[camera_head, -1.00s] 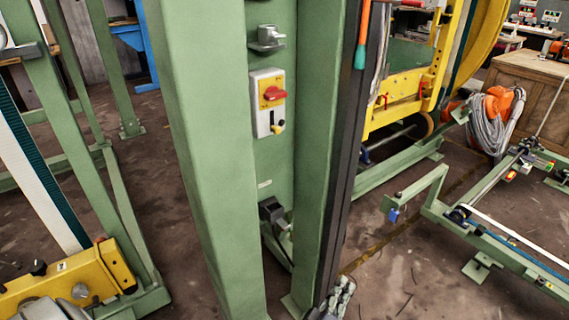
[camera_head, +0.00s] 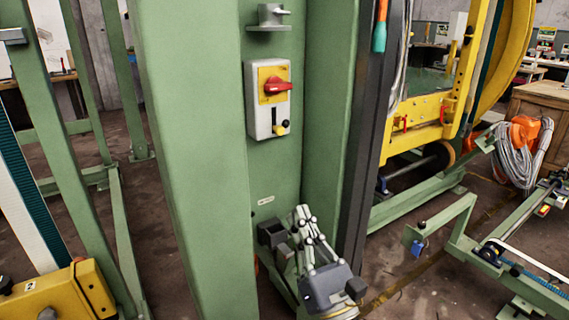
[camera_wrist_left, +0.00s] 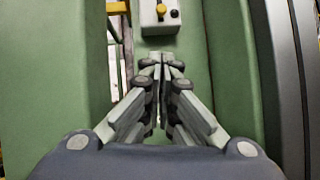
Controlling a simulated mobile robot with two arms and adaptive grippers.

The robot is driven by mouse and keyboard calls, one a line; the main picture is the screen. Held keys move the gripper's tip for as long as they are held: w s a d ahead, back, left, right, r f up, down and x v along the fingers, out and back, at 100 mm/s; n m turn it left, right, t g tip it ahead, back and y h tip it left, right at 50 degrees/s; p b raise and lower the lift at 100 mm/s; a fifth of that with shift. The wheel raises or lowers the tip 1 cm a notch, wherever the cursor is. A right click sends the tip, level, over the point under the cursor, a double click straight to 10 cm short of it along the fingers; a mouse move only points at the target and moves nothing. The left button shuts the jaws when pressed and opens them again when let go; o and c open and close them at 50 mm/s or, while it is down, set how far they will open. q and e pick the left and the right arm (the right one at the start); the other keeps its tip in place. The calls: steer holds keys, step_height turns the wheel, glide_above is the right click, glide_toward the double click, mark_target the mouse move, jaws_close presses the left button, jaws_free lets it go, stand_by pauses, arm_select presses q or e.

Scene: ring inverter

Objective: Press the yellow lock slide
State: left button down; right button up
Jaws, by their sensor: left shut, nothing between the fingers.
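The yellow lock slide (camera_head: 281,128) is a small yellow knob low on a grey switch box, below a red rotary handle (camera_head: 278,86) on a yellow plate. The box (camera_head: 258,125) is fixed to the green panel between two posts. In the left wrist view the yellow knob (camera_wrist_left: 174,13) shows at the top edge, just above the fingertips and apart from them. My left gripper (camera_head: 302,212) is shut and empty, below the box in the head view. It also shows in the left wrist view (camera_wrist_left: 161,60). My right gripper is not in view.
Green posts (camera_head: 195,160) stand on both sides of the recess. A grey bracket (camera_head: 270,18) juts out above the box, and a dark block (camera_head: 270,233) sits beside the left gripper. The panel between box and gripper is clear.

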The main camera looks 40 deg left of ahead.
mark_target(278, 130)
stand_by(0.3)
arm_select(q)
steer(key=shift+d+r+p+x, duration=0.25)
steer(key=shift+r+x, duration=0.1)
steer(key=shift+x, duration=1.8)
steer(key=shift+d+r+p+x, duration=0.25)
steer(key=shift+r+x, duration=0.1)
steer(key=shift+x, duration=1.8)
steer(key=shift+d+r+p+x, duration=0.25)
steer(key=shift+r+x, duration=0.1)
steer(key=shift+x, duration=1.8)
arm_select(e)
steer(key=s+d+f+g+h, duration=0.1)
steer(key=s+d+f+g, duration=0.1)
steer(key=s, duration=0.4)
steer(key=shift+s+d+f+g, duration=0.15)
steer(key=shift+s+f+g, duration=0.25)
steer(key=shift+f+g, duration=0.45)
arm_select(q)
steer(key=shift+s+r, duration=0.1)
steer(key=shift+s, duration=0.1)
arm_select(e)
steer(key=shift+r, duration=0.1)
